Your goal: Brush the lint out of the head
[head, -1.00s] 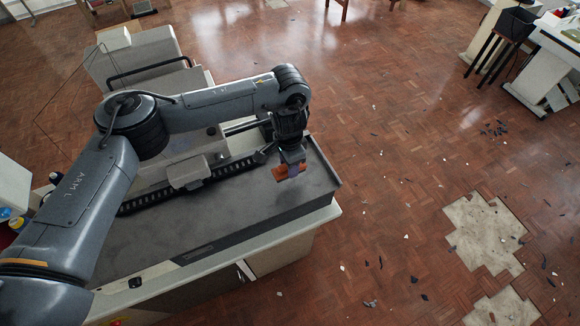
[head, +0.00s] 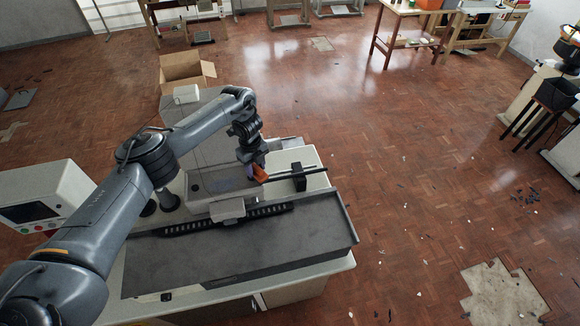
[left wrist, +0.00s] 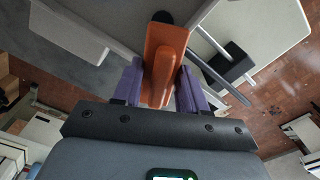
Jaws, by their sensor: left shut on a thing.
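My left gripper (head: 253,167) is above the right end of the pale grey machine head (head: 205,185). It is shut on an orange tool, likely the brush (head: 260,173). In the left wrist view the orange brush (left wrist: 165,50) stands between the two purple fingers of my left gripper (left wrist: 160,82). A dark round tip shows at its far end, close to a grey surface; I cannot tell whether it touches. No lint can be made out. My right gripper is not in view.
A dark grey bed (head: 300,240) lies in front of the head, with a black toothed strip (head: 185,226) along it. Dark rods with a black block (head: 298,176) stick out to the right. A cardboard box (head: 187,72) stands behind. A control box (head: 45,200) is at left.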

